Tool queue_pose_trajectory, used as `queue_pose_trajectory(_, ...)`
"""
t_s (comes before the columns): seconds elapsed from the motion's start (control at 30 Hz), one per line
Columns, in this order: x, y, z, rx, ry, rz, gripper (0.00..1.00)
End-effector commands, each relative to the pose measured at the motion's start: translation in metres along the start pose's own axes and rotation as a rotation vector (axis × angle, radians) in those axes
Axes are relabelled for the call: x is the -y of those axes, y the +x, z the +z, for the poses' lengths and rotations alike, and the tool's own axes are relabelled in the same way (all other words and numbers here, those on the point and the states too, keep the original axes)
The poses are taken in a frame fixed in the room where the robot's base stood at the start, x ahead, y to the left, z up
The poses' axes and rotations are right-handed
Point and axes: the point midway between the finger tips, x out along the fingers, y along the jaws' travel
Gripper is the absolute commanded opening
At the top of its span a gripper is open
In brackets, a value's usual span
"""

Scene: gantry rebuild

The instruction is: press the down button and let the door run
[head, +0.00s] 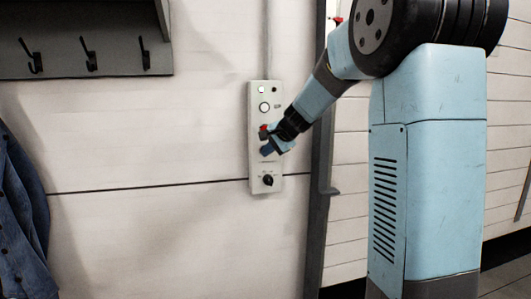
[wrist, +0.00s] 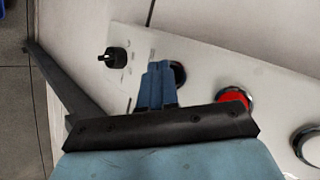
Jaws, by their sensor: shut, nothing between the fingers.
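A pale upright control panel (head: 256,165) is fixed to the wall. It also fills the right of the wrist view (wrist: 200,65). A round dark button (wrist: 179,72) sits between the red button (wrist: 235,101) and the black knob (wrist: 117,56). It is partly hidden behind my blue fingertips. My gripper (head: 267,150) is shut and empty, with its tips right at this dark button (wrist: 158,68). I cannot tell whether they touch it or whether it is pressed. A pale slatted surface (head: 350,190), possibly the door, shows behind my arm.
Above the red button on the panel are a white button (head: 264,107) and a lit lamp (head: 262,90). A dark upright post (head: 316,220) stands just right of the panel. A hook rack (head: 90,62) and a denim jacket (head: 20,220) hang at left.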

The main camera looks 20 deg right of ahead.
Motion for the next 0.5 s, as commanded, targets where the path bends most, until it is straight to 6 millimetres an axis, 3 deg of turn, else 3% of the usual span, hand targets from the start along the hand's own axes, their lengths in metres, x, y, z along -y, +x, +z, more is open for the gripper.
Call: queue_pose_trajectory(0.5,0.0024,0.0033,-0.0023,0.0,0.0,0.0,0.0)
